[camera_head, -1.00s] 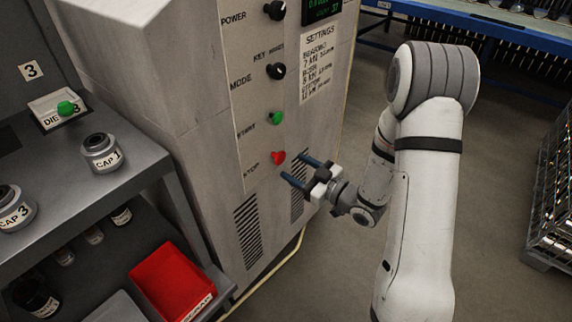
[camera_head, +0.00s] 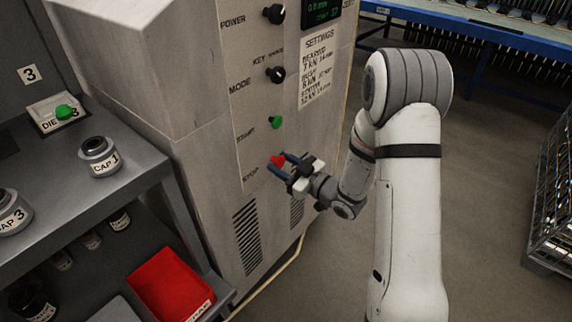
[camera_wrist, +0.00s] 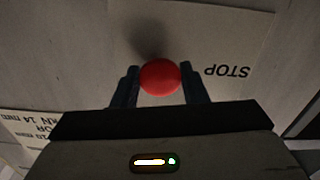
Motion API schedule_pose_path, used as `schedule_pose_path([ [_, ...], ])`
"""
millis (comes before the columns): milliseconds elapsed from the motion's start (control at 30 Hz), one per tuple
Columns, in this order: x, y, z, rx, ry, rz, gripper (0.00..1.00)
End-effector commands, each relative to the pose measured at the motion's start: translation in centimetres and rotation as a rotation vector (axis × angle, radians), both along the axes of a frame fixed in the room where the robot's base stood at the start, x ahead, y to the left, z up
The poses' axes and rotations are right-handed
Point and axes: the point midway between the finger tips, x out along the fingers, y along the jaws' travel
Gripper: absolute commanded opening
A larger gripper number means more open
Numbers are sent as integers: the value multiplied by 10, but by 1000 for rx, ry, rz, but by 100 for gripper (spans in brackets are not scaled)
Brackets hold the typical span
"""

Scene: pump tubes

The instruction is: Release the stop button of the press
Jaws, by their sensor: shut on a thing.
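The red stop button (camera_head: 277,160) sits low on the press's front panel (camera_head: 262,112), above a vent grille. My gripper (camera_head: 279,166) is at the button, with its two blue fingers on either side of it. In the wrist view the red button (camera_wrist: 160,77) lies between the two dark fingertips, and the word STOP shows upside down to its right. The gripper is shut on the button. Part of the button is hidden by a finger in the head view.
A green start button (camera_head: 275,122) and black knobs (camera_head: 275,74) are above on the same panel. At left a grey shelf holds caps (camera_head: 98,156) and a red bin (camera_head: 171,286). A wire crate (camera_head: 553,215) stands at the right. The floor between is clear.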

Motion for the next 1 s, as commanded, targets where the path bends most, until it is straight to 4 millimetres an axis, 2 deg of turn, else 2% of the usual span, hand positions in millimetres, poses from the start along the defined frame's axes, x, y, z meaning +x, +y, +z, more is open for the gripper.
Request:
schedule_pose_path([
  [33, -1, 0, 0, 0, 0, 2, 29],
  [400, -1, 1, 0, -1, 2, 4, 0],
  [633, -1, -8, -3, 0, 1, 6, 0],
  [867, -3, -7, -1, 0, 3, 14, 0],
  [900, -3, -7, -1, 0, 3, 14, 39],
  [1000, -2, -8, -1, 0, 3, 12, 47],
])
